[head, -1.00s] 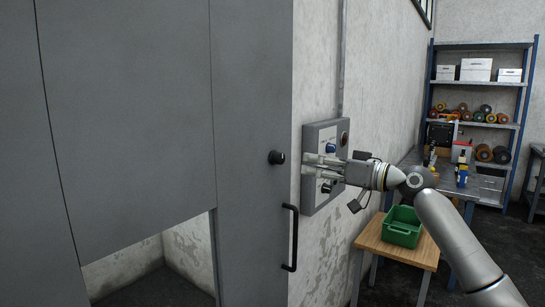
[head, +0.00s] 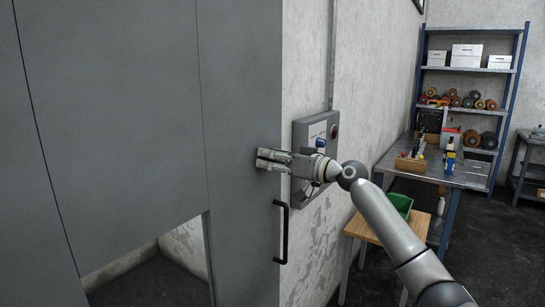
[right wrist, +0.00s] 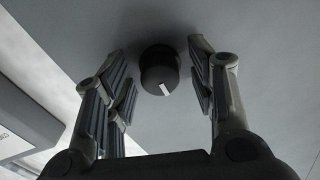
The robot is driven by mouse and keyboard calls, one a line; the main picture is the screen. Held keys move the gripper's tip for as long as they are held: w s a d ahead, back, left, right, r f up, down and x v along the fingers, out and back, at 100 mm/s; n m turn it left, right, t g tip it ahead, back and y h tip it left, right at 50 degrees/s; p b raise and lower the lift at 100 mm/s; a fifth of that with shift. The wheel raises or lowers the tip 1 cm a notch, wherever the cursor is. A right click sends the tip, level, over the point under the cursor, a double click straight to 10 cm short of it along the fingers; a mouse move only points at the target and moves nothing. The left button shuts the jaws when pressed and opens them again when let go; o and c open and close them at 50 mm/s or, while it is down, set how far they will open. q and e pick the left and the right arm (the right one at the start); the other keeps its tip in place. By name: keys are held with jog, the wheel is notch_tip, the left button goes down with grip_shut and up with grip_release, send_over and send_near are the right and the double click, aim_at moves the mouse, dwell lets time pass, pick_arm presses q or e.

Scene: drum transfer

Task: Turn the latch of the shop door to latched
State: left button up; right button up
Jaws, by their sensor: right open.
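The grey shop door (head: 110,130) fills the left of the head view, with a black bar handle (head: 281,232) near its right edge. The latch is a round black knob with a white mark (right wrist: 160,72) on the door face in the right wrist view. In the head view my right gripper covers it. My right gripper (head: 262,159) is open in front of the door. In the right wrist view its fingers (right wrist: 163,80) stand apart on either side of the knob, with gaps on both sides. The white mark sits at the knob's lower right, tilted. My left gripper is out of view.
A grey control panel (head: 301,137) with a blue knob is on the wall right of the door, behind my right wrist. A wooden table (head: 362,227) with a green bin (head: 400,204) stands beyond. A workbench and shelves (head: 468,70) are at the back right.

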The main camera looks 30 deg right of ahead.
jog(key=shift+c, duration=0.3)
jog(key=c, duration=1)
jog(key=shift+o, duration=0.2)
jog(key=m+p, duration=0.1)
jog(key=m, duration=0.3)
jog(key=shift+r, duration=0.1)
jog(key=m+p, duration=0.9)
jog(key=m, duration=0.4)
jog(key=shift+m, duration=0.4)
